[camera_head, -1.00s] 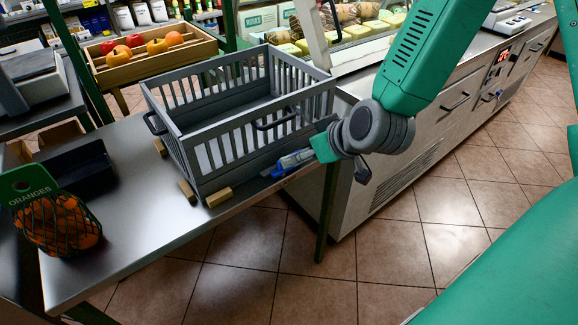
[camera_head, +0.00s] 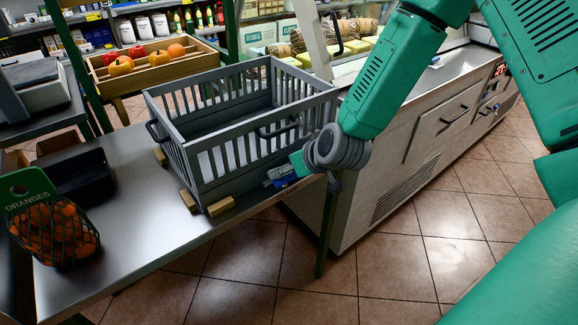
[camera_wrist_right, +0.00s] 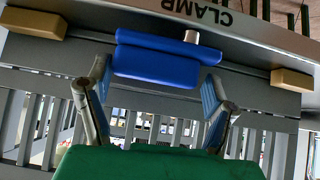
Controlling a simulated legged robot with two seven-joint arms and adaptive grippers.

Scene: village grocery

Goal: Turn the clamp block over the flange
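The blue clamp block (camera_wrist_right: 157,62) shows in the right wrist view, with a small silver pin on its upper edge. It lies against a grey slatted wall, beside a grey strip lettered CLAMP (camera_wrist_right: 250,28). Which edge is the flange I cannot tell. My right gripper (camera_wrist_right: 157,80) is open, with one finger on each side of the block; contact is not visible. In the head view my right gripper (camera_head: 281,176) is low at the near right side of the grey slatted crate (camera_head: 238,152), and the block is hard to separate from it. My left gripper is not in view.
The crate stands near the steel table's (camera_head: 130,235) edge with wooden blocks (camera_head: 221,206) at its base. A net of oranges (camera_head: 55,232) and a black tray (camera_head: 80,178) are at left. A glass-fronted counter stands right of the crate.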

